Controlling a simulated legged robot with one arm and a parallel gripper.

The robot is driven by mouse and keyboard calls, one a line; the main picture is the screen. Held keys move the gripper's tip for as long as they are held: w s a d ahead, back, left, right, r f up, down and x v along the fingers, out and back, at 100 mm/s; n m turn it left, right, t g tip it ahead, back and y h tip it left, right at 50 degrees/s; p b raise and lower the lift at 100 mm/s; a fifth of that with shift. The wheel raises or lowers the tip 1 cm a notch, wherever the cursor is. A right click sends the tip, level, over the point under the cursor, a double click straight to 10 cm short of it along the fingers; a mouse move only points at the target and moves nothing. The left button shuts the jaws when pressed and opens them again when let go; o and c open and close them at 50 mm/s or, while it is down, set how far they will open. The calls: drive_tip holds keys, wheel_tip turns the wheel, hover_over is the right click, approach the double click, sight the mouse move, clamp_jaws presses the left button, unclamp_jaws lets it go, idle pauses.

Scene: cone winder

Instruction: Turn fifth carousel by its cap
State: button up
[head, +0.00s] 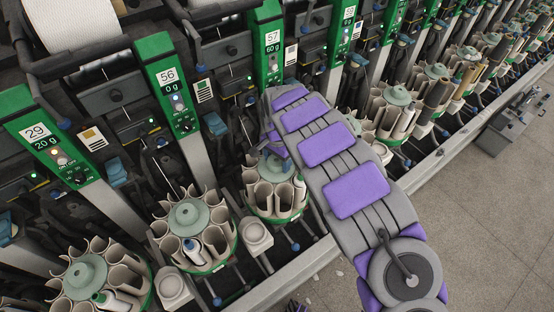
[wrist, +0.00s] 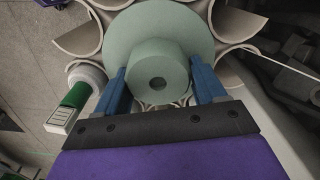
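My purple arm reaches in the head view to a carousel (head: 276,200), a green-based ring of beige pockets below the panel marked 57. Its pale green cap (head: 270,168) is partly hidden by my gripper. In the wrist view the cap (wrist: 120,38) is a broad disc with a raised round hub and a dark centre hole. The blue fingers of my gripper (wrist: 158,72) stand on opposite sides of the hub and appear to press against it. The pockets fan out around the disc. From these frames I cannot tell whether this carousel is the fifth.
Neighbouring carousels stand close on the left, one below panel 56 (head: 189,222) and one below panel 29 (head: 86,277). More carousels (head: 396,103) run to the upper right. A white bobbin with a green band (wrist: 75,97) sits in a pocket. The floor (head: 470,230) at right is mostly clear.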

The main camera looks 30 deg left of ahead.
drive_tip(key=c, duration=1)
drive_tip(key=shift+o, duration=0.2)
drive_tip(key=shift+r+m, duration=0.1)
drive_tip(key=shift+m, duration=0.3)
drive_tip(key=m+p, duration=0.1)
drive_tip(key=m, duration=0.2)
drive_tip(key=m+p, duration=0.1)
drive_tip(key=m, duration=0.3)
drive_tip(key=shift+s+d, duration=0.1)
drive_tip(key=m, duration=0.4)
drive_tip(key=shift+p, duration=0.3)
drive_tip(key=shift+s+m, duration=0.1)
drive_tip(key=shift+m, duration=1.8)
drive_tip(key=shift+r, duration=0.1)
